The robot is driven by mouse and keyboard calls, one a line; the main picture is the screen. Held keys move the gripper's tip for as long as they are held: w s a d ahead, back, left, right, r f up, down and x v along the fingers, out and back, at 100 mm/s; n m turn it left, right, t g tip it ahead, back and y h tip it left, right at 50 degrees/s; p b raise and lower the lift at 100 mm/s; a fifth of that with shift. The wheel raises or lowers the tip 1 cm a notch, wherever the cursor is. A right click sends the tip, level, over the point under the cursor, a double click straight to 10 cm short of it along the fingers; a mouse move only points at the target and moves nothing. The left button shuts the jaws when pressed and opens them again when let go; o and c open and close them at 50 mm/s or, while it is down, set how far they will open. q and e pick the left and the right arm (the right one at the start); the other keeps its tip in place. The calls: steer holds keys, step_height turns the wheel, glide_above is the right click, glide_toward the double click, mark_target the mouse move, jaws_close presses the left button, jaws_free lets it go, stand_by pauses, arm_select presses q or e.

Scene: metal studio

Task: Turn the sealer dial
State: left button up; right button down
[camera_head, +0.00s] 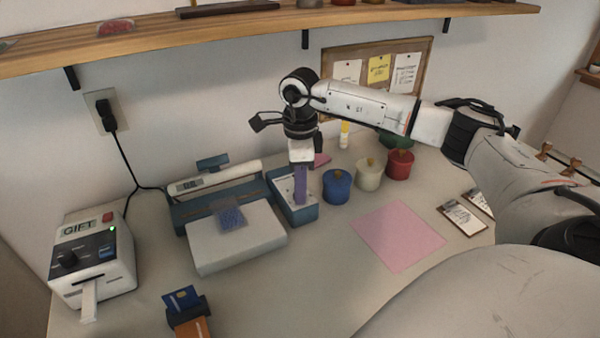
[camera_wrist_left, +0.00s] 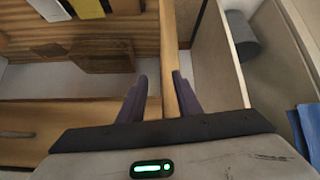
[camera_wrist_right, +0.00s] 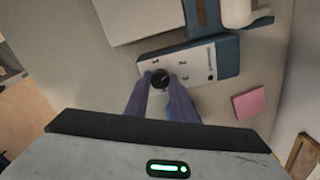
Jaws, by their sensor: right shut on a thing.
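The sealer's control box (camera_head: 282,188) is a blue box with a white top plate, at the right end of the sealer. In the right wrist view its white plate (camera_wrist_right: 197,62) carries printed numbers and a round black dial (camera_wrist_right: 160,78). My right gripper (camera_head: 300,196) reaches down onto this plate and hides the dial in the head view. In the right wrist view, my right gripper's purple fingertips (camera_wrist_right: 161,84) are shut on the dial, one on each side. The dial's exact setting is too small to tell. My left gripper (camera_wrist_left: 161,80) is open and empty, away from the sealer.
The sealer's long white arm (camera_head: 215,180) and white tray (camera_head: 237,247) lie left of the box. Blue (camera_head: 337,187), cream (camera_head: 369,175) and red (camera_head: 400,166) pots stand close on the right. A pink sheet (camera_head: 398,235) lies in front. A gift-label machine (camera_head: 95,258) stands far left.

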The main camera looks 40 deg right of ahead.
steer(key=shift+r, duration=0.1)
stand_by(0.3)
steer(key=c, duration=1.5)
jaws_free()
step_height(320, 180, up, 10)
steer(key=shift+r, duration=0.1)
